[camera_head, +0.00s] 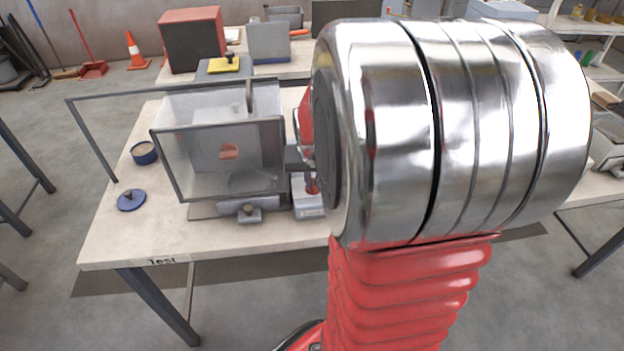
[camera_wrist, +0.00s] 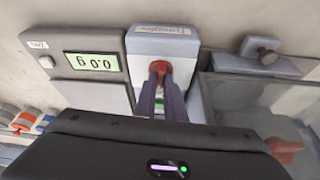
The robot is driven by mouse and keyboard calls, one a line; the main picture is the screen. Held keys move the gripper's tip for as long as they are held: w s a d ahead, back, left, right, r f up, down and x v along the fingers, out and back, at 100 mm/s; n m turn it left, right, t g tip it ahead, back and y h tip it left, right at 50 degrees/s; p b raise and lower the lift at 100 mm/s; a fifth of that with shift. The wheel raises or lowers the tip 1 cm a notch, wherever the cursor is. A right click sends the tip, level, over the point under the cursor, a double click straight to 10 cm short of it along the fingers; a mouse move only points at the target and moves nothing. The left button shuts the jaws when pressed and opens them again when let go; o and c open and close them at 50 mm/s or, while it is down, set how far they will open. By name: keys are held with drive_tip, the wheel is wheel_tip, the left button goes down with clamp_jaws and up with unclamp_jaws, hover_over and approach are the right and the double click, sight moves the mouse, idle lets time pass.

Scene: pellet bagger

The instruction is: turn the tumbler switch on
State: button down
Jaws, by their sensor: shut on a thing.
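The tumbler switch is a red lever (camera_wrist: 158,67) on a small white box (camera_wrist: 162,42) with a label, seen upside down in the wrist view. My gripper (camera_wrist: 160,82) has its two dark fingers closed around the red lever. A green patch shows between the fingers, partly covered by them. In the head view the white box (camera_head: 309,205) stands at the right of a clear-walled case, with a red part (camera_head: 312,184) above it. My gripper's dark end (camera_head: 297,158) is over it there; my arm hides most of the fingers.
The clear case (camera_head: 235,165) stands left of the switch box, close beside my gripper. A scale display (camera_wrist: 90,62) reading 0.0 g adjoins the switch box. A blue lid (camera_head: 131,200) and a blue dish (camera_head: 144,152) lie at the table's left.

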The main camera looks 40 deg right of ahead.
drive_tip(key=shift+a, duration=0.2)
idle(0.4)
drive_tip(key=c, duration=1.8)
unclamp_jaws()
drive_tip(key=shift+d, duration=0.1)
drive_tip(key=shift+c, duration=0.2)
drive_tip(key=shift+r, duration=0.1)
drive_tip(key=v, duration=1.3)
drive_tip(key=shift+r, duration=0.25)
drive_tip(key=shift+w, duration=0.1)
